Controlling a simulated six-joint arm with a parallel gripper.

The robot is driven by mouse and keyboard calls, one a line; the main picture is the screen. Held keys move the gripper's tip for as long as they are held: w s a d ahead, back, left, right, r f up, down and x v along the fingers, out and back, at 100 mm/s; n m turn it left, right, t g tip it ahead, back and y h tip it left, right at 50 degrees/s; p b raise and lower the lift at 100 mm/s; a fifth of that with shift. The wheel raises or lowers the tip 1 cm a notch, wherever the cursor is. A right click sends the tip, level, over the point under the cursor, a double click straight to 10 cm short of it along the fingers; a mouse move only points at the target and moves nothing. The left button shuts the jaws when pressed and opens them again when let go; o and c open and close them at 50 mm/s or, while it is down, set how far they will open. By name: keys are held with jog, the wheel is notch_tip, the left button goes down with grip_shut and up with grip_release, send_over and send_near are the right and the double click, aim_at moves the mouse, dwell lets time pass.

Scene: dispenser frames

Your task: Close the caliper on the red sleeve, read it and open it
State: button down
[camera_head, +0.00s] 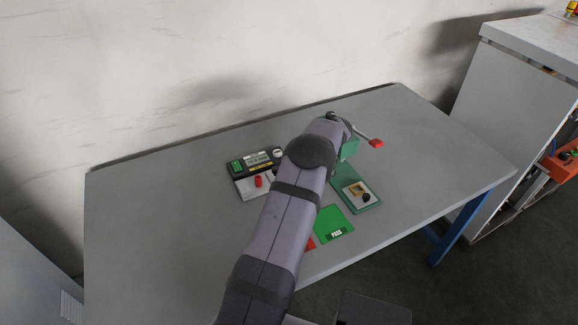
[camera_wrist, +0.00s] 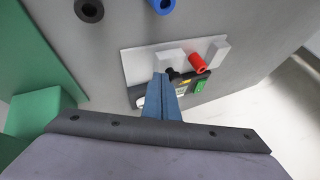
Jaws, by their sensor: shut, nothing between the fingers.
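The caliper (camera_head: 241,181) is a dark panel with a pale plate at the left of the arm; it also shows in the wrist view (camera_wrist: 135,66). The red sleeve (camera_head: 258,182) sits on the pale plate. In the wrist view the red sleeve (camera_wrist: 197,62) lies between two grey jaw blocks (camera_wrist: 168,57); whether either touches it I cannot tell. A green display (camera_wrist: 200,86) shows on the panel; its reading is illegible. My gripper (camera_wrist: 161,76) is shut and empty, its blue fingertips seen over the caliper near a black knob. My arm hides the gripper in the head view.
A green stand with a red-ended lever (camera_head: 376,143) is at the back right. A green tray (camera_head: 372,204) holds a black part. A green card (camera_head: 333,225) and a partly hidden red card (camera_head: 310,244) lie near the front edge. The table's left side is clear.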

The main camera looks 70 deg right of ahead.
jog(key=shift+w+a+b, duration=0.8)
jog(key=shift+w+a, duration=0.85)
jog(key=shift+a, duration=0.05)
